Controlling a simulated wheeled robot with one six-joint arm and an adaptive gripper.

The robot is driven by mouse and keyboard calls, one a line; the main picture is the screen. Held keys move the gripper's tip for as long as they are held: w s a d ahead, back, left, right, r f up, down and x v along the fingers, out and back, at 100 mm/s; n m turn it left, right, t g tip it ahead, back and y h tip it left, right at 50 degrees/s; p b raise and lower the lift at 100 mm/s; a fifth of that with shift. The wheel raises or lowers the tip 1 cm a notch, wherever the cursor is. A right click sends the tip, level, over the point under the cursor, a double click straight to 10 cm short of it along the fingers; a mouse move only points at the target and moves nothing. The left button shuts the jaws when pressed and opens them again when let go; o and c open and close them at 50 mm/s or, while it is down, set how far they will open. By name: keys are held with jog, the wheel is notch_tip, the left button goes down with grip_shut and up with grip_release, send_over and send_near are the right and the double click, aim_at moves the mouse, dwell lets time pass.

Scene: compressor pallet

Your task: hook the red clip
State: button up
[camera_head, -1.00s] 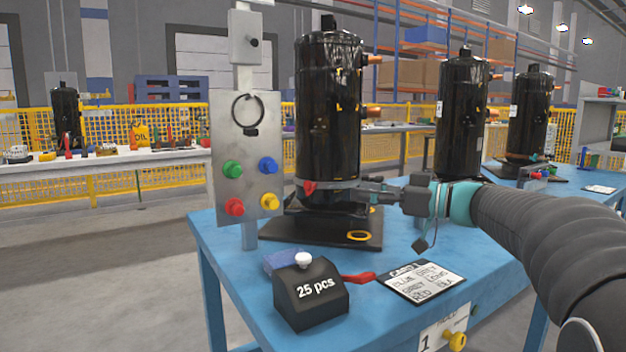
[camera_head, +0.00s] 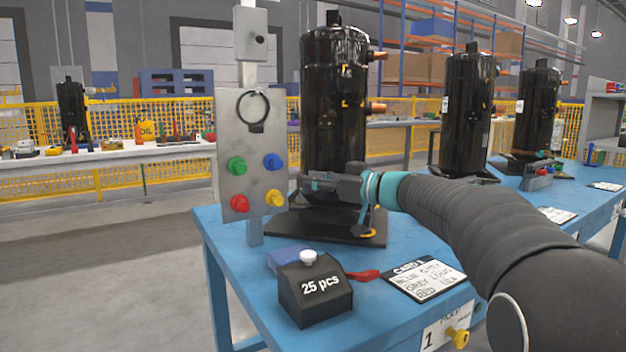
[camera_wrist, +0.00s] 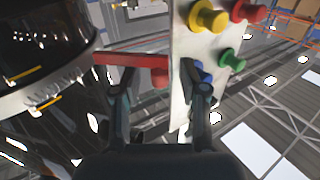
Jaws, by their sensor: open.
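The red clip (camera_wrist: 130,59) shows in the wrist view as a red bar with a rounded red end, reaching out beside the metal band (camera_wrist: 45,85) around the black compressor (camera_wrist: 40,40). My gripper (camera_wrist: 153,72) is open, with one dark finger on each side of the clip's rounded end. I cannot tell whether either finger touches it. In the head view, my gripper (camera_head: 306,183) is in front of the lower part of the compressor (camera_head: 334,100) and hides the clip and most of the band.
A grey panel (camera_head: 228,130) with coloured knobs stands close left of my gripper; it also shows in the wrist view (camera_wrist: 184,50). On the blue table (camera_head: 262,330) are a black "25 pcs" box (camera_head: 320,305), a red-handled item (camera_head: 364,275) and a card (camera_head: 425,278).

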jog(key=shift+a, duration=0.1)
grip_shut()
jog(key=shift+a+f+t, duration=0.1)
jog(key=shift+t, duration=0.2)
jog(key=shift+a+m+b, duration=0.1)
jog(key=shift+m+b, duration=0.2)
jog(key=shift+b, duration=0.1)
jog(key=shift+w+a+m+t+h+b, duration=0.1)
jog(key=shift+w+a+m+t+h, duration=0.2)
jog(key=shift+m+t+h, duration=0.65)
jog(key=shift+w+a+m+t+h+b, duration=0.15)
jog(key=shift+a+m+t+h, duration=0.3)
jog(key=shift+m+t+h, duration=0.5)
jog(key=shift+w+a+m+t+h+b, duration=0.1)
jog(key=shift+w+a+m+t+h, duration=0.25)
jog(key=shift+m+t+h, duration=0.6)
jog(key=shift+t+h, duration=0.25)
jog(key=shift+t, duration=0.2)
